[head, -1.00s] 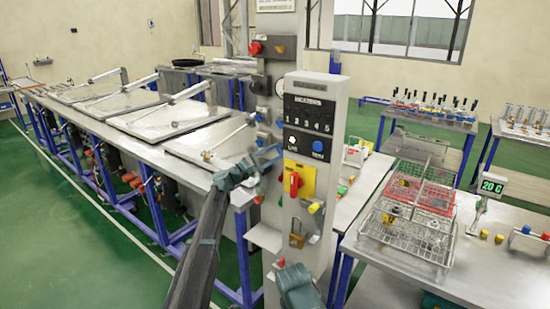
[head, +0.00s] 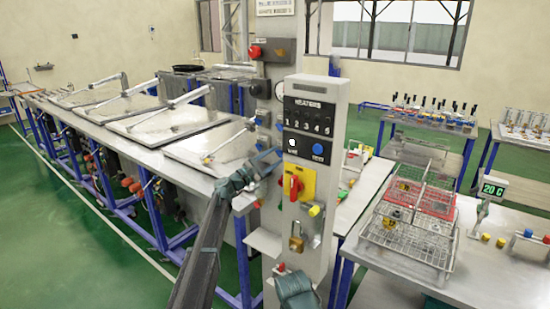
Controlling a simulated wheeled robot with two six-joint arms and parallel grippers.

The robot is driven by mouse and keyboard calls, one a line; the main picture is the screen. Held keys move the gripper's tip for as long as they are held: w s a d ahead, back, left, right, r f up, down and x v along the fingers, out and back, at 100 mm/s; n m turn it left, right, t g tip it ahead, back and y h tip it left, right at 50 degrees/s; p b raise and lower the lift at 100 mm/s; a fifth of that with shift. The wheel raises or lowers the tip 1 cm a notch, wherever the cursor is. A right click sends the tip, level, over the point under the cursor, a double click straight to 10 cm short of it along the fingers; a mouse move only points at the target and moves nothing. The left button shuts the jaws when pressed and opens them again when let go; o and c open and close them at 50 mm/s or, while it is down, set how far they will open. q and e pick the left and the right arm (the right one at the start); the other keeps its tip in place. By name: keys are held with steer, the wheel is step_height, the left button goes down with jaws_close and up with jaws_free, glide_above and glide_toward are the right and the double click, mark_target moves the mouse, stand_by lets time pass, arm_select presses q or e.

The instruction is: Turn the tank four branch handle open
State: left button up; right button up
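Several small orange-red handles (head: 128,177) sit on pipework under the front edge of the long tank bench (head: 75,118). They are small and partly behind the blue legs. I cannot read which belongs to tank four, nor how any is turned. My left gripper (head: 268,161) is at the end of the dark arm, in front of the nearest tank's right end and just left of the control column. It appears to hold nothing, but its finger gap is unclear. A teal-grey part of my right arm shows at the bottom middle; the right gripper itself is not seen.
The control column (head: 308,110) stands close on the right, with a red rotary switch (head: 295,187) on a yellow plate and a padlock (head: 296,238). Wire baskets (head: 405,240) stand on a right-hand bench. Green floor (head: 60,230) is open at left.

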arm_select(q)
steer(key=shift+o, duration=1.2)
steer(key=shift+a, duration=0.1)
steer(key=b+v, duration=0.3)
steer(key=v, duration=1)
steer(key=shift+s+a+b, duration=0.2)
steer(key=shift+s+b, duration=0.1)
steer(key=shift+b, duration=0.1)
steer(key=shift+f, duration=0.1)
